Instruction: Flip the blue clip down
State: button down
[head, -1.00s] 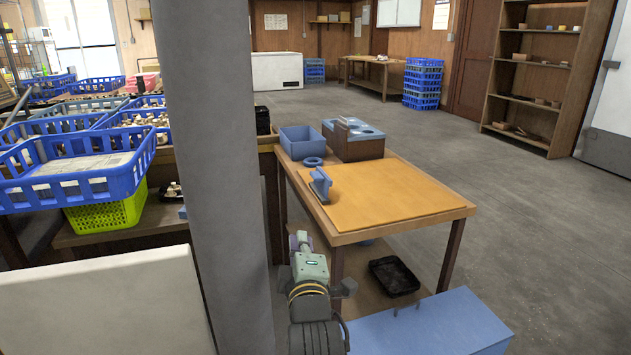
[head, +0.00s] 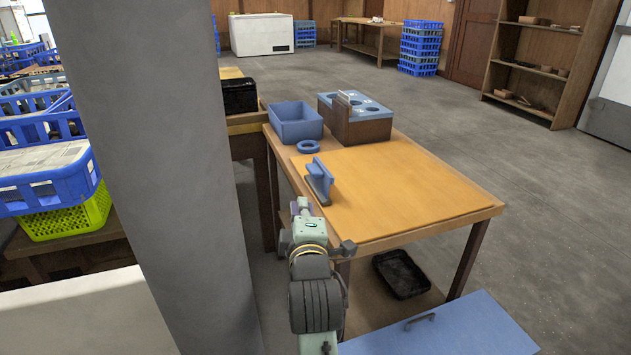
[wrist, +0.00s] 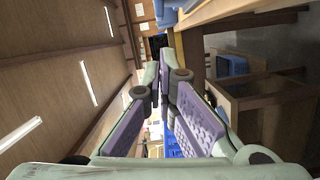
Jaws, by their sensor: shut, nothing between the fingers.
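The blue clip (head: 317,184) is at the left edge of the wooden table's top. It has a flat base and a raised, slanted flap standing up from it. My gripper (head: 301,207) is just in front of the clip and low beside the table's left edge, apart from the clip as far as I can tell. In the wrist view my gripper (wrist: 163,75) has its purple-padded fingers drawn together at the tips, with nothing held. A blue shape beyond the fingertips there is too unclear to name for certain.
The wooden table (head: 420,200) has a clear orange top. A blue bin (head: 296,124), a blue ring (head: 308,146) and a brown block with a blue holed top (head: 352,132) stand at its back. A grey pillar (head: 170,180) rises on the left. A black tray (head: 400,275) lies below.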

jog(key=p, duration=0.2)
send_near(315, 177)
jog(key=w+a, duration=0.4)
jog(key=w, duration=0.1)
jog(key=w+d, duration=0.1)
jog(key=d, duration=0.1)
jog(key=shift+w+d+r, duration=0.1)
jog(key=shift+w+d, duration=0.2)
jog(key=shift+w, duration=0.1)
jog(key=shift+w+d, duration=0.1)
jog(key=shift+d, duration=0.35)
